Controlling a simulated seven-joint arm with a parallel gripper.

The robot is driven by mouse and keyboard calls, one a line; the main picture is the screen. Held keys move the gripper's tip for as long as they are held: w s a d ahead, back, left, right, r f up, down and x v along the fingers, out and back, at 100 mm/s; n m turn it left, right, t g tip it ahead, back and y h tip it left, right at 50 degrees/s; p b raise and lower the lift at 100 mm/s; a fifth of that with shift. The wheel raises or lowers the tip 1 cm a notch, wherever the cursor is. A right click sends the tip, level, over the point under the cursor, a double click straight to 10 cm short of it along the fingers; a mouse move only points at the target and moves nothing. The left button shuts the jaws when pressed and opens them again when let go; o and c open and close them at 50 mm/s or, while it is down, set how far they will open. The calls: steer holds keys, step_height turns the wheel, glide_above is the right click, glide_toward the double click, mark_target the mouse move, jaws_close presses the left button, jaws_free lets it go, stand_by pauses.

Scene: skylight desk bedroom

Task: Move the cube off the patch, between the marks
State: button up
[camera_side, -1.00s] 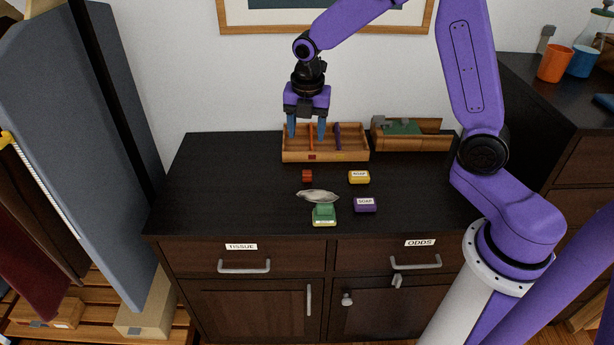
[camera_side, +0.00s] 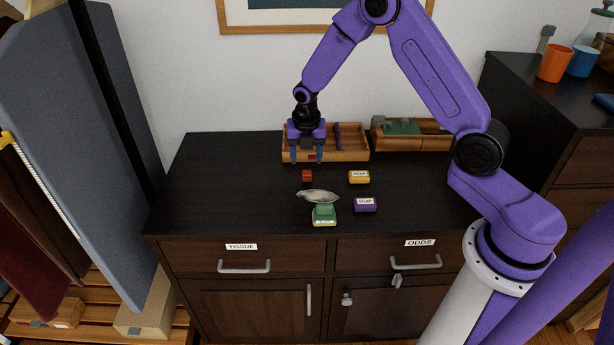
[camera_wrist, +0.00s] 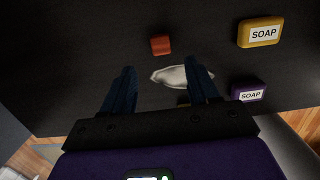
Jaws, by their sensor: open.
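A small red-orange cube (camera_side: 307,176) stands on the dark dresser top; it also shows in the wrist view (camera_wrist: 161,45). A pale, irregular flat patch (camera_side: 318,196) lies just in front of it, and shows partly between the fingers in the wrist view (camera_wrist: 178,76). The cube looks apart from this patch. A green block (camera_side: 324,211) sits on a yellow-edged base in front of the patch. My gripper (camera_side: 307,157) is open and empty, pointing down above the dresser, a little behind and above the red cube. I cannot make out any marks.
A yellow soap (camera_side: 359,177) and a purple soap (camera_side: 365,205) lie to the right. A divided wooden tray (camera_side: 355,156) and another wooden box (camera_side: 430,144) stand at the back. The left of the dresser top (camera_side: 220,185) is clear.

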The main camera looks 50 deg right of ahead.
mark_target(307, 172)
steer(key=shift+w+d+f, duration=0.15)
steer(key=shift+d+f, duration=0.05)
steer(key=shift+f, duration=0.9)
steer(key=shift+w+d+f, duration=0.15)
steer(key=shift+d+f, duration=0.05)
steer(key=shift+f, duration=0.85)
steer(key=shift+w+d+f, duration=0.15)
steer(key=shift+d+f, duration=0.05)
steer(key=shift+f, duration=0.9)
jaws_close()
